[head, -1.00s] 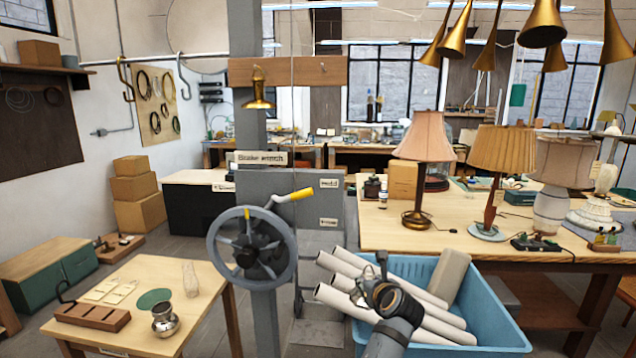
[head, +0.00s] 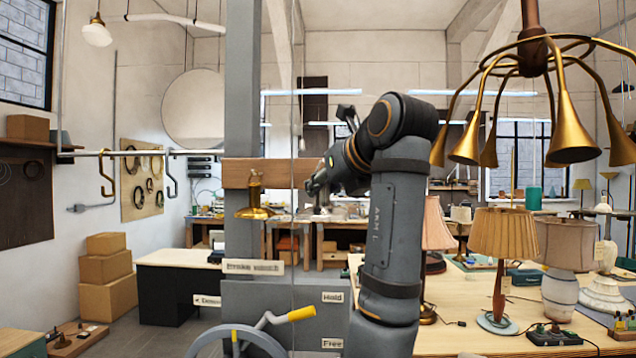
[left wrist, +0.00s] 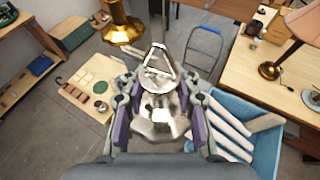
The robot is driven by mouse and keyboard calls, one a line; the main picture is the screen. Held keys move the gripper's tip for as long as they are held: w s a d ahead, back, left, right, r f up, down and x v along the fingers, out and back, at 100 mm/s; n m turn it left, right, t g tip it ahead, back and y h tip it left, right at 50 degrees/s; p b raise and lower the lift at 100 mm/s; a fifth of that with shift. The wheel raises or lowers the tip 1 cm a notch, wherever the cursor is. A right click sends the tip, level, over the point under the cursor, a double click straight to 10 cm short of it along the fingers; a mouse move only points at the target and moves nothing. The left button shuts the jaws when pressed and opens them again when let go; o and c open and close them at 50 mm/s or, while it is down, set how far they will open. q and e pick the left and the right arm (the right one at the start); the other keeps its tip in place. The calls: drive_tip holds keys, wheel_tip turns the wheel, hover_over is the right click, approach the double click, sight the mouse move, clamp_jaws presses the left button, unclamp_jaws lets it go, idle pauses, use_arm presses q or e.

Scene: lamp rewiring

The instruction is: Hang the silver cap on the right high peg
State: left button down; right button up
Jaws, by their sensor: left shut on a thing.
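The silver cap (left wrist: 160,118) is a shiny bell shape with a triangular wire loop on top. My left gripper (left wrist: 160,105) is shut on its sides and holds it upright in the left wrist view. In the head view, my left gripper (head: 317,188) is at the right end of the wooden peg bar (head: 285,173), with the silver cap (head: 320,209) small and partly hidden under it. The right high peg is hidden behind my gripper, and I cannot tell whether the loop touches it. A brass cap (head: 254,200) hangs at the bar's left peg. My right gripper is not in view.
A grey post (head: 243,90) stands behind the bar, with a thin cable beside it. A grey winch box (head: 290,305) is below. Brass horn lamps (head: 572,135) hang at right. A blue bin (left wrist: 262,140) with pale rolls lies below.

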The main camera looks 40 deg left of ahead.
use_arm(q)
drive_tip(key=shift+d, duration=0.2)
drive_tip(key=shift+w+a+r, duration=0.1)
drive_tip(key=shift+w, duration=0.25)
drive_tip(key=shift+w+a+p, duration=0.65)
drive_tip(key=shift+w+p, duration=0.15)
drive_tip(key=shift+p, duration=0.05)
drive_tip(key=w+a+p, duration=0.3)
drive_tip(key=w+a, duration=0.1)
drive_tip(key=w, duration=0.3)
drive_tip(key=shift+w+a+f, duration=0.3)
drive_tip(key=shift+w+a, duration=0.05)
drive_tip(key=shift+w, duration=0.05)
drive_tip(key=shift+f, duration=0.1)
idle(0.5)
drive_tip(key=shift+w+f+b, duration=0.1)
drive_tip(key=shift+f+b, duration=0.2)
drive_tip(key=shift+f, duration=0.3)
